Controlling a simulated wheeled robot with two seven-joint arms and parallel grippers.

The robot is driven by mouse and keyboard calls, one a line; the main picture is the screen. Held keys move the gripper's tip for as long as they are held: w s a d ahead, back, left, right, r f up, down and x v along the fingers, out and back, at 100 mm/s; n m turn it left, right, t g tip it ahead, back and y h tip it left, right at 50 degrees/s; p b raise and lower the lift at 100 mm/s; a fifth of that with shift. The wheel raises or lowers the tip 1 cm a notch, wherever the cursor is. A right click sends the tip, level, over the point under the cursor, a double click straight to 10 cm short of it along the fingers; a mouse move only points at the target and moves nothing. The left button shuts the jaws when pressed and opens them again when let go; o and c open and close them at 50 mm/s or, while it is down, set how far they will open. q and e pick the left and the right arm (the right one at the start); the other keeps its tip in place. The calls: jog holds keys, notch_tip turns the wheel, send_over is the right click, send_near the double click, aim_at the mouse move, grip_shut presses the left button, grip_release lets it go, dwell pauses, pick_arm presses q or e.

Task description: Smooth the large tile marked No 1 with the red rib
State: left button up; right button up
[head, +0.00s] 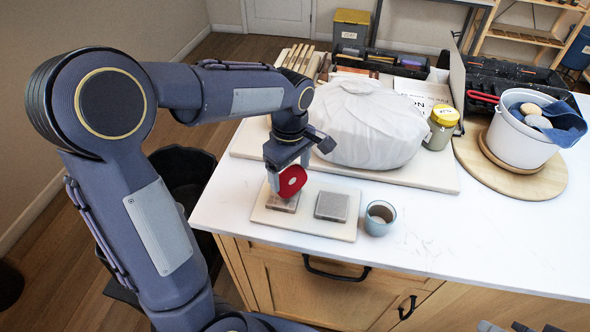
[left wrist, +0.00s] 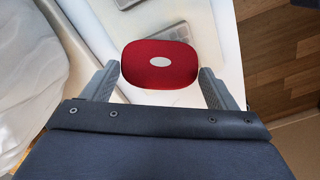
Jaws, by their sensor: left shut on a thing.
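My left gripper (head: 284,180) is shut on the red rib (head: 292,181), a rounded red piece with a pale oval centre. In the left wrist view, the rib (left wrist: 160,72) sits between the two fingers. It is over the left tile (head: 284,204), a grey-brown square partly hidden by the rib and gripper. I cannot tell whether rib and tile touch. A second grey-brown tile (head: 332,206) lies to the right, uncovered. Both tiles are on a pale board (head: 300,227). No marking is readable on either tile.
A blue-grey cup (head: 380,218) stands right of the board. A cloth-covered mound (head: 362,125) is behind, with a yellow-lidded jar (head: 441,127) beside it. The table's front right is clear.

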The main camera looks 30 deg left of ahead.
pick_arm(q)
jog(key=shift+s+a+f, duration=0.1)
jog(key=shift+a+f, duration=0.1)
jog(key=shift+a, duration=1.4)
jog(key=shift+a+f, duration=0.15)
jog(key=shift+a, duration=1.4)
jog(key=shift+f, duration=0.2)
jog(key=shift+f+b, duration=0.5)
jog(key=shift+b, duration=0.05)
jog(key=shift+d, duration=0.2)
